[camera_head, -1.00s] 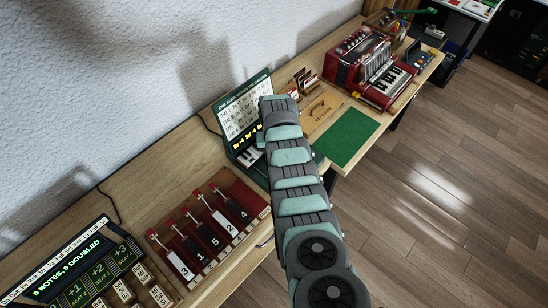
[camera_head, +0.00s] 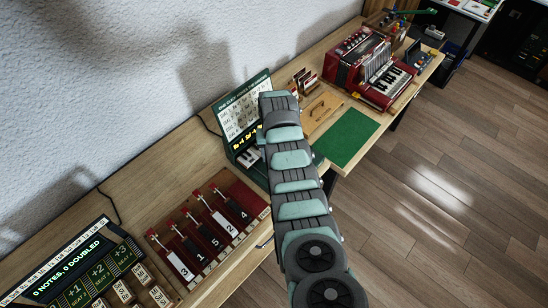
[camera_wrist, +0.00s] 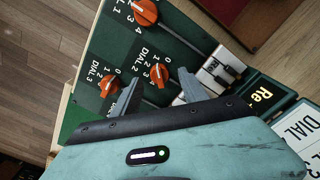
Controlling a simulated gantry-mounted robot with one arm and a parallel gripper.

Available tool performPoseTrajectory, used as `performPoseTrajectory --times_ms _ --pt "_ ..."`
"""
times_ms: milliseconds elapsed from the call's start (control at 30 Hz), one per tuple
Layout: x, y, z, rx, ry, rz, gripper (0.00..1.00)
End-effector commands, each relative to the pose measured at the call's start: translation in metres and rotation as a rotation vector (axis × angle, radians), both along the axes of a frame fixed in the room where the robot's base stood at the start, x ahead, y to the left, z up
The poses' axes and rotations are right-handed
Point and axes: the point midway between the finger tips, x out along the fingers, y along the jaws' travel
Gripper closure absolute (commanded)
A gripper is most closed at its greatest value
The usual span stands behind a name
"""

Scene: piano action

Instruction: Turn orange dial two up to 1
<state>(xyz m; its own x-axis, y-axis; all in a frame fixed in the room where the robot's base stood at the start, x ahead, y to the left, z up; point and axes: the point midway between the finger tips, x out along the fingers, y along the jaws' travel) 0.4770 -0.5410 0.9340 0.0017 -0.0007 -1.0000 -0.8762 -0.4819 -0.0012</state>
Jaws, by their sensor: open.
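Dial two is an orange knob (camera_wrist: 158,75) on a dark green panel in the wrist view, beside the "DIAL 2" label and a row of small numbers. Its exact setting is too small to read. My gripper (camera_wrist: 160,80) is open, with one grey finger on each side of this knob in the picture. I cannot tell whether either finger touches it. Orange dial one (camera_wrist: 144,12) is at the top of the wrist view, and orange dial three (camera_wrist: 108,87) is left of my left finger. In the head view my arm hides the dials and the gripper.
The green console (camera_head: 242,112) has a raised card and a lit display. A red board with numbered levers (camera_head: 209,228) lies to its left on the wooden bench. A green mat (camera_head: 346,137) and a red accordion (camera_head: 360,62) lie to its right.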

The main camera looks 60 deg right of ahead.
Motion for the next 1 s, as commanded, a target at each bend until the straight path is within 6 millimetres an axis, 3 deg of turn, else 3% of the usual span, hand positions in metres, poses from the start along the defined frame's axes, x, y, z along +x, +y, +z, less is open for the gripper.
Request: performPoseTrajectory --times_ms 400,500,1000 --pt "0.0 -0.001 0.073 -0.006 -0.002 0.001 0.49" --pt "-0.001 0.0 0.082 -0.001 0.0 0.001 0.49" --pt "-0.001 0.001 0.089 0.001 0.002 0.001 0.49"
